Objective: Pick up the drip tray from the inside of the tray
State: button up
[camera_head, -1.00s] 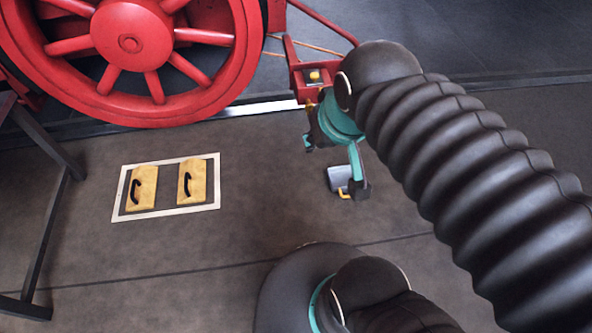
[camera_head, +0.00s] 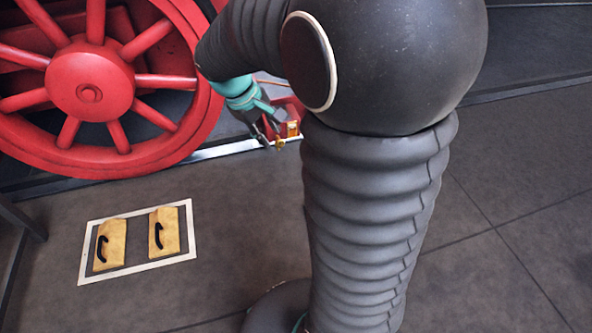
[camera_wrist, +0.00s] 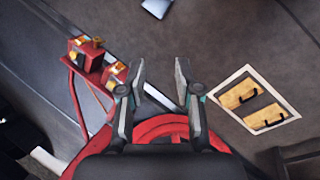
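In the wrist view, a small pale object (camera_wrist: 157,7) lies on the floor, cut by the top edge. It may be the drip tray, but I cannot tell for sure. In the head view my arm covers the floor where a grey tray-like thing with a yellow part showed earlier. My gripper (camera_head: 275,138) is beside the red bracket in the head view. In the wrist view my gripper (camera_wrist: 161,62) has its fingers well apart, with nothing between them.
A large red spoked wheel (camera_head: 90,88) stands at the left. A red bracket (camera_head: 290,107) with brass parts is close to my gripper. A white-framed floor square (camera_head: 84,250) holds two yellow blocks (camera_head: 110,245) with black handles. Open floor (camera_head: 510,200) lies at the right.

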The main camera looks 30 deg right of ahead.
jog(key=w+d+f+n+g+h+b, duration=0.1)
jog(key=w+d+f+n, duration=0.2)
jog(key=f, duration=0.5)
jog(key=w+d+f+g+h+b, duration=0.1)
jog(key=w+d+f+h, duration=0.1)
jog(key=w+f, duration=0.45)
jog(key=w+d+f+n+g+h+b, duration=0.1)
jog(key=w+d+f+n, duration=0.2)
jog(key=f, duration=0.5)
jog(key=d+f+n+h, duration=0.1)
jog(key=f, duration=0.8)
jog(key=d+f+n+h+b, duration=0.1)
jog(key=d+f+n+h, duration=0.1)
jog(key=f, duration=0.8)
jog(key=w+d+f+n+h, duration=0.1)
jog(key=d+f+n, duration=0.1)
jog(key=f, duration=0.8)
jog(key=shift+f+g+h+b, duration=0.25)
jog(key=shift+g+h+b, duration=0.05)
jog(key=shift+b, duration=0.1)
jog(key=shift+s+d+f, duration=0.1)
jog(key=shift+d+f, duration=0.1)
jog(key=x, duration=1.3)
jog(key=shift+d+r, duration=0.1)
jog(key=shift+d, duration=0.1)
grip_shut()
